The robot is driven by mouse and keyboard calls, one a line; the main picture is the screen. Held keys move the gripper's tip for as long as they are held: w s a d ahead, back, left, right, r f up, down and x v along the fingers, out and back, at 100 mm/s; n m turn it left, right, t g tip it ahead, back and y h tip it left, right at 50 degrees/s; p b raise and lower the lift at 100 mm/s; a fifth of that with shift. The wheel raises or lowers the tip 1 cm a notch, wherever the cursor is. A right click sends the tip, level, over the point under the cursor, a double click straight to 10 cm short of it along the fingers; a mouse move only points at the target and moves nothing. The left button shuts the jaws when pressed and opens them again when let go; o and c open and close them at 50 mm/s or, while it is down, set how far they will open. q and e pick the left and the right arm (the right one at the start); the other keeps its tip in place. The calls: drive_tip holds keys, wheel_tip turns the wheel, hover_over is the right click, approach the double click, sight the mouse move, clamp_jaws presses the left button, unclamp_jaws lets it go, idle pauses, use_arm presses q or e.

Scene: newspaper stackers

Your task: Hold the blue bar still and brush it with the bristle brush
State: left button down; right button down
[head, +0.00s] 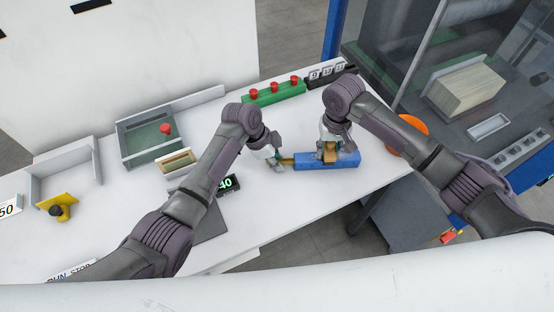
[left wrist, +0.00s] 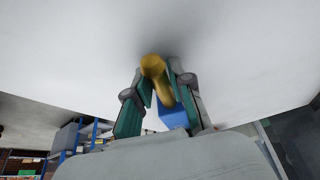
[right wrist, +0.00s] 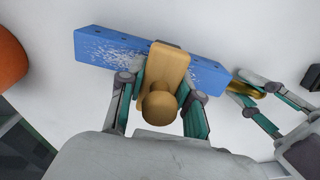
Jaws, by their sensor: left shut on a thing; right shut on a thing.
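The blue bar (head: 310,164) lies on the white table near its front right edge. Pale speckles cover part of its top in the right wrist view (right wrist: 105,48). My left gripper (head: 276,164) is shut on the yellow handle (left wrist: 154,68) at the bar's left end. My right gripper (head: 330,148) is shut on the bristle brush (right wrist: 168,70), which has a tan wooden back and a round knob. The brush sits crosswise over the middle of the bar. Its bristles are mostly hidden, so I cannot tell how firmly they touch.
A green block with red knobs (head: 275,93) and dark counters (head: 328,74) stand behind. An orange round thing (head: 408,133) is at the right edge. A grey-green tray (head: 150,142), a small wooden-framed box (head: 178,161) and a display reading 40 (head: 228,184) are left.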

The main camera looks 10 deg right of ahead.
sight(356, 155)
drive_tip(key=shift+w+a+f, duration=0.1)
drive_tip(key=shift+a, duration=1.85)
drive_tip(key=shift+d+r, duration=0.2)
drive_tip(key=shift+d, duration=3.05)
drive_tip(key=shift+s+d+f, duration=0.15)
drive_tip(key=shift+s+d, duration=0.05)
drive_tip(key=shift+d, duration=1.35)
drive_tip(key=shift+s+d+f, duration=0.1)
drive_tip(key=shift+s+d, duration=0.05)
drive_tip(key=shift+d, duration=1.35)
drive_tip(key=shift+a, duration=1.3)
drive_tip(key=shift+w+a+r, duration=0.1)
drive_tip(key=shift+w+a, duration=0.05)
drive_tip(key=shift+a, duration=0.85)
drive_tip(key=shift+w+a+r, duration=0.1)
drive_tip(key=shift+a, duration=0.85)
drive_tip(key=shift+w+a, duration=0.1)
drive_tip(key=shift+a, duration=2.95)
drive_tip(key=shift+d+f, duration=0.2)
drive_tip(key=shift+d, duration=1.9)
drive_tip(key=shift+s+d+r, duration=0.1)
drive_tip(key=shift+d+r, duration=0.05)
drive_tip(key=shift+d, duration=1.2)
drive_tip(key=shift+s+d+r, duration=0.1)
drive_tip(key=shift+d, duration=1.2)
drive_tip(key=shift+d+f, duration=0.1)
drive_tip(key=shift+d, duration=1.4)
drive_tip(key=shift+a, duration=0.1)
